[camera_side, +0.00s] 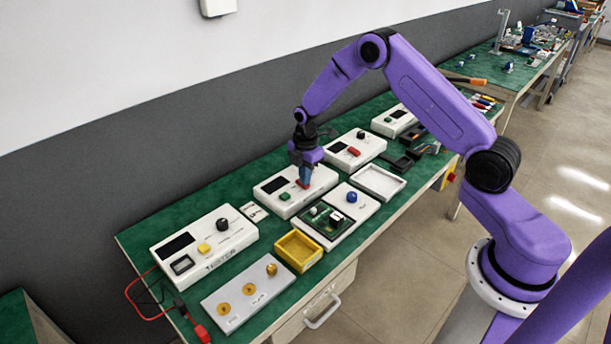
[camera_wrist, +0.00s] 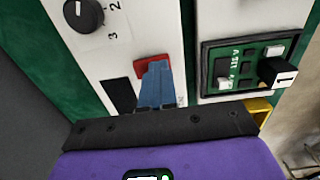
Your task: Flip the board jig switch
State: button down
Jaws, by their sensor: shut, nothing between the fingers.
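A white instrument box (camera_side: 272,189) stands on the green bench with a dark screen, a green button (camera_side: 285,196) and a red switch (camera_side: 299,182). My gripper (camera_side: 305,180) points down over this box, its blue fingers shut and empty at the red switch. In the wrist view the fingertips (camera_wrist: 157,68) overlap the red switch (camera_wrist: 146,64); whether they touch it I cannot tell. To the right is a white plate (camera_side: 367,208) carrying a green circuit board (camera_side: 318,225) with white parts; the wrist view shows the board (camera_wrist: 246,52) marked "115 V". A blue knob (camera_side: 351,197) sits on the plate.
A yellow tray (camera_side: 299,251), a grey plate with brass parts (camera_side: 248,302) and a white tester box (camera_side: 203,246) with red leads stand nearer the camera. A white tray (camera_side: 378,182) and more boxes (camera_side: 355,148) stand farther along. Bare bench is narrow between them.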

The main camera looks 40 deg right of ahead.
jog(key=shift+s+f, duration=0.35)
jog(key=shift+f, duration=0.2)
jog(key=shift+w+r, duration=0.2)
jog(key=shift+w, duration=0.5)
jog(key=shift+w+r, duration=0.1)
jog(key=shift+r, duration=0.15)
notch_tip(320, 180, up, 14)
jog(key=shift+s+r+g, duration=0.15)
jog(key=shift+s+g, duration=0.05)
jog(key=shift+g, duration=0.1)
jog(key=shift+w+r, duration=0.1)
jog(key=shift+w, duration=0.7)
